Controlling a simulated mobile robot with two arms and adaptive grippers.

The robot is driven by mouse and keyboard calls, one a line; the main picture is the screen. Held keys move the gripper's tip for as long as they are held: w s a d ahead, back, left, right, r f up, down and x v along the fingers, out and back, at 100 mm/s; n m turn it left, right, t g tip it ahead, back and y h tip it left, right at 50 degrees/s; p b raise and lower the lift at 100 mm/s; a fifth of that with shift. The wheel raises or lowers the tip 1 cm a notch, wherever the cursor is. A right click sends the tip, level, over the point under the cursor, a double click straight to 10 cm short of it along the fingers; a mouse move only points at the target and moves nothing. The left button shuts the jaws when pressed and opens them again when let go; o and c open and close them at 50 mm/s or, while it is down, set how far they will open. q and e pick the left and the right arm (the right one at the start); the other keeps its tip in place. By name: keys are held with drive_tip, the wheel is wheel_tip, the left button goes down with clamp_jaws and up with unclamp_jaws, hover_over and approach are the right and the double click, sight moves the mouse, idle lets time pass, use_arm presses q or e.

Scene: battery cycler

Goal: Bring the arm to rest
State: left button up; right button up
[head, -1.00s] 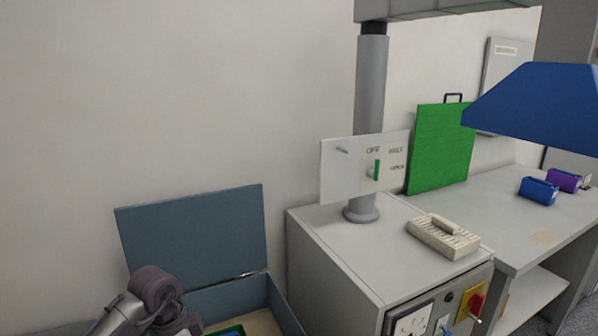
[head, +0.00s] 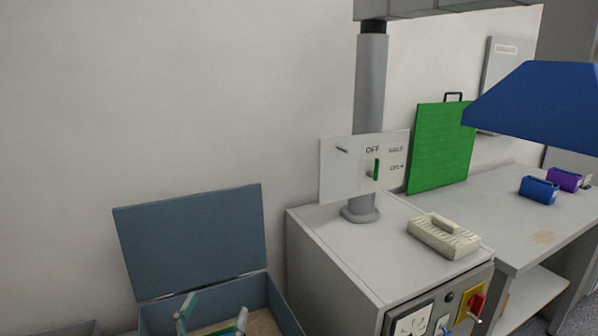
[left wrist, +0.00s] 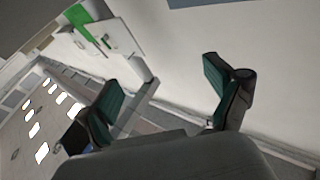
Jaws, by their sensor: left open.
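My left gripper (head: 212,317) shows at the bottom edge of the head view, in front of or over the open blue-grey box (head: 192,242); I cannot tell how high. Its two fingers with green pads stand apart, with nothing seen between them. The rest of this arm is below the picture. In the left wrist view the gripper (left wrist: 165,97) is spread wide and empty, with floor and wall beyond. My right gripper is in neither view.
A grey cabinet (head: 330,250) with a post, a switch panel (head: 345,165) and a beige block (head: 443,236) stands right of the box. A bench (head: 490,215) holds a green board (head: 440,150), blue (head: 538,190) and purple (head: 563,180) items. The wall above the box is clear.

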use_arm(q)
drive_tip(key=s+a+f+n+g+y, duration=0.3)
drive_tip(key=s+a+f+g+y, duration=0.1)
drive_tip(key=f, duration=0.3)
drive_tip(key=s+a+f+n+g+y, duration=0.2)
drive_tip(key=s+a+f+g+y, duration=0.15)
drive_tip(key=f, duration=0.45)
drive_tip(key=s+d+f+m+g+h, duration=0.1)
drive_tip(key=s+f+g, duration=0.4)
drive_tip(key=s, duration=0.5)
drive_tip(key=s+d+f+m+g+h, duration=0.1)
drive_tip(key=s+f+m+g+h, duration=0.1)
drive_tip(key=s+f+g, duration=0.5)
wheel_tip(320, 180, down, 22)
drive_tip(key=s, duration=0.3)
drive_tip(key=s+a+f, duration=0.3)
drive_tip(key=s+f, duration=1.4)
drive_tip(key=shift+a+f+y+p, duration=0.15)
drive_tip(key=shift+f+y+p, duration=0.05)
drive_tip(key=shift+y+p, duration=0.15)
